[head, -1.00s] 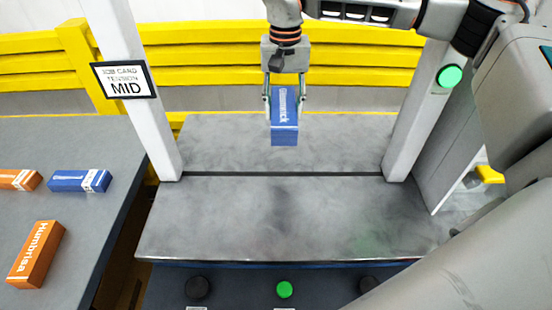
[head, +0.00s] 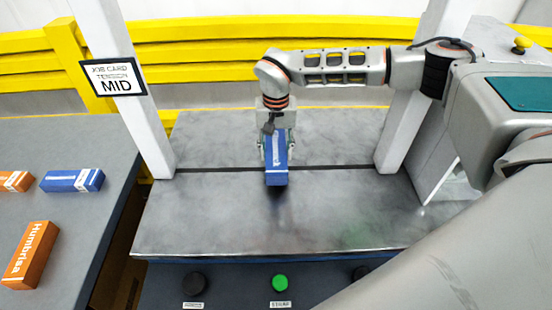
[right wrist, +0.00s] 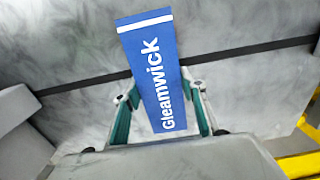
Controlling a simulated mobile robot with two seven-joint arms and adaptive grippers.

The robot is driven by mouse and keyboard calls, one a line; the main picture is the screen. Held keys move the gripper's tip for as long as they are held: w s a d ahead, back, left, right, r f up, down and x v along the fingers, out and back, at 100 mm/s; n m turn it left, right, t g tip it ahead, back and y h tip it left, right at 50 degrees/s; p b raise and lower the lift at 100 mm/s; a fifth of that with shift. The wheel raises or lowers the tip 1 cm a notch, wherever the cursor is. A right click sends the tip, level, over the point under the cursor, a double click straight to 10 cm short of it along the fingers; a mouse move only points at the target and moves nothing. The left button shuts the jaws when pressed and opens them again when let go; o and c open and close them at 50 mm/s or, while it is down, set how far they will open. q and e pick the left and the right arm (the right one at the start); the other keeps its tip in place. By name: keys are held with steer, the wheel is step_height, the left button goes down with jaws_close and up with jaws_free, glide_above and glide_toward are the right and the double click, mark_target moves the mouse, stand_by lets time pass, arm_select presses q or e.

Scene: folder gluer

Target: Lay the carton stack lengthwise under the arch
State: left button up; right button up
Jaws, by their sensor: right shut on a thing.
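A blue carton stack with white "Gleamwick" lettering (head: 276,174) is over the middle of the grey metal bed (head: 200,220), between the arch's white left post (head: 125,95) and right post (head: 405,120). Its long side runs front to back, across the dark seam in the bed. My right gripper (head: 275,152) points down and is shut on its sides. In the right wrist view the blue carton stack (right wrist: 157,75) sits between the two fingers (right wrist: 160,118). It is low over the bed; I cannot tell whether it touches. My left gripper is out of view.
A side table (head: 80,215) at left holds another blue carton (head: 72,181) and orange cartons, one (head: 30,255) near the front. A job card reading MID (head: 113,77) hangs on the left post. A green button (head: 280,282) and dark knobs are at the front. The bed is otherwise clear.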

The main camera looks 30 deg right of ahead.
step_height(320, 180, down, 3)
steer(key=shift+r+b, duration=0.1)
steer(key=shift+b, duration=0.8)
steer(key=shift+f, duration=0.25)
steer(key=o, duration=1.3)
steer(key=shift+f, duration=0.1)
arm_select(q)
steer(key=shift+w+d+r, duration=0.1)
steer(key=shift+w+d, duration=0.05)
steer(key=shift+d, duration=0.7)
